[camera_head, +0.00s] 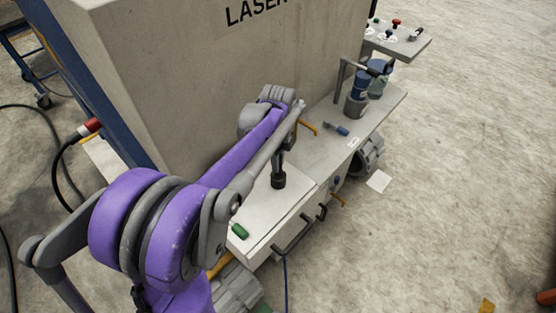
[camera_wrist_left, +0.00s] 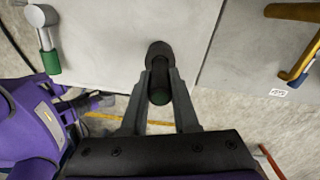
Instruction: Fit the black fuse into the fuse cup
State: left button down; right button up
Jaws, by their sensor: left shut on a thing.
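My left gripper (camera_wrist_left: 157,88) is shut on a dark fuse (camera_wrist_left: 160,78) with a dark green end facing the wrist camera. In the head view my left gripper (camera_head: 283,152) is over the grey bench, partly hidden by my arm. My right gripper is not in view.
A green piece (camera_head: 239,231) lies near the bench's front left corner. A blue piece (camera_head: 342,129) lies further right, before a stand with blue cylinders (camera_head: 359,88). Yellow handles (camera_head: 307,127) stick out nearby. The large LASER housing (camera_head: 210,80) rises behind the bench.

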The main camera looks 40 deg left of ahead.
pick_arm(q)
jog(key=shift+f+b, duration=1.1)
jog(key=shift+f, duration=0.75)
jog(key=c, duration=0.6)
grip_release()
notch_tip(320, 180, up, 11)
jog(key=shift+f+p, duration=0.1)
jog(key=shift+p, duration=0.4)
